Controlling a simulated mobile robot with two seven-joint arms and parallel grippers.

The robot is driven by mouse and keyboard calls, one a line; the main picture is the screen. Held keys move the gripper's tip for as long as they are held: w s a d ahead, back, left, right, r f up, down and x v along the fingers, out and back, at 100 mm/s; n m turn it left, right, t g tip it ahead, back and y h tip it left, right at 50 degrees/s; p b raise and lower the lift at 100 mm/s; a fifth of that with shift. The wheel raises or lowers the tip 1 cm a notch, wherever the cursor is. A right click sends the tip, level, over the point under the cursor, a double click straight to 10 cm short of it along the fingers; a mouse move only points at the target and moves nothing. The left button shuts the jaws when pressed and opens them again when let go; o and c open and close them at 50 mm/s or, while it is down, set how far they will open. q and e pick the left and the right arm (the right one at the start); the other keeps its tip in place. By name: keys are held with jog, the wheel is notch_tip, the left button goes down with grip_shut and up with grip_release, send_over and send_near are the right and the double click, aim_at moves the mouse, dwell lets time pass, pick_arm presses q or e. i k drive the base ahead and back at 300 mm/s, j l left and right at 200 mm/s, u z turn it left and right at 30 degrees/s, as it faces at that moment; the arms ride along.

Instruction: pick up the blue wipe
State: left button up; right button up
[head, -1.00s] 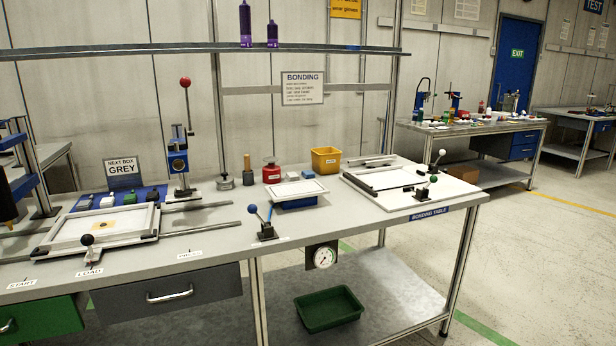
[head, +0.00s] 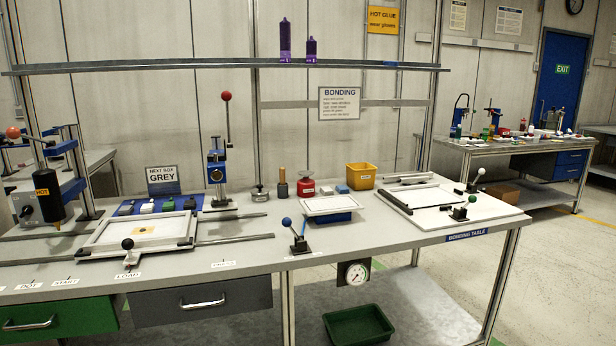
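A small blue item (head: 342,188), which may be the blue wipe, lies on the grey bonding table beside a small white block (head: 326,191). It is between the red-topped container (head: 306,187) and the yellow bin (head: 361,176). It is too small to tell whether it is cloth. Neither of my grippers shows in the head view.
In front of the blue item stand a white plate on a blue base (head: 331,208) and a blue-knobbed lever (head: 294,235). A press with a red knob (head: 220,150) stands to the left. White frames lie at both sides. The front edge strip is mostly clear.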

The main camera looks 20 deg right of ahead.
aim_at(341, 190)
jog(key=l+z, duration=0.1)
jog(key=z, duration=0.3)
jog(key=i+z, duration=0.1)
jog(key=z, duration=0.3)
jog(key=i+l+z, duration=0.1)
jog(key=z, duration=0.75)
jog(key=i+z, duration=0.25)
jog(key=i, duration=0.4)
jog(key=i+j+z, duration=0.15)
jog(key=i+z, duration=0.15)
jog(key=i, duration=0.35)
jog(key=i+z, duration=0.35)
jog(key=i, duration=0.25)
jog(key=i+z, duration=0.35)
jog(key=i, duration=1.7)
jog(key=i+u, duration=0.45)
jog(key=i+l+u, duration=0.15)
jog(key=i+u, duration=0.3)
jog(key=i, duration=0.2)
jog(key=i+j+u, duration=0.1)
jog(key=i+u, duration=0.85)
jog(key=u, duration=0.15)
